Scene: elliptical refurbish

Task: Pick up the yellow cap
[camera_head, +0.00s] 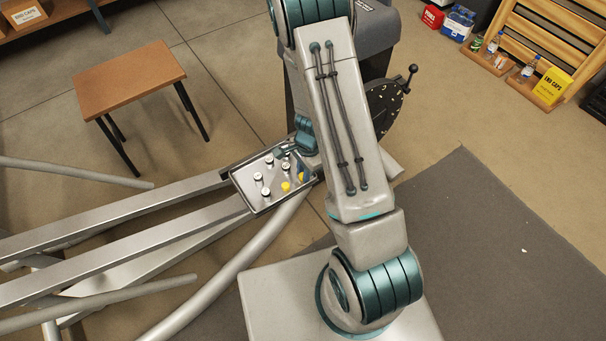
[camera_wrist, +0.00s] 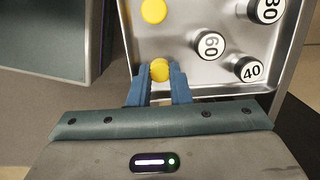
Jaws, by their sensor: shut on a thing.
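In the wrist view, a yellow cap (camera_wrist: 160,69) sits between the blue fingertips of my gripper (camera_wrist: 159,78). The fingers are shut on it. This cap is at the near edge of the metal tray (camera_wrist: 215,78); I cannot tell whether it touches the tray floor. A second yellow cap (camera_wrist: 154,11) lies in the tray beyond my gripper. My gripper in the head view (camera_head: 305,172) is partly hidden by my arm.
Metal tubes (camera_head: 120,215) extend left of the tray. A small wooden table (camera_head: 130,75) stands at the upper left, with open floor around it.

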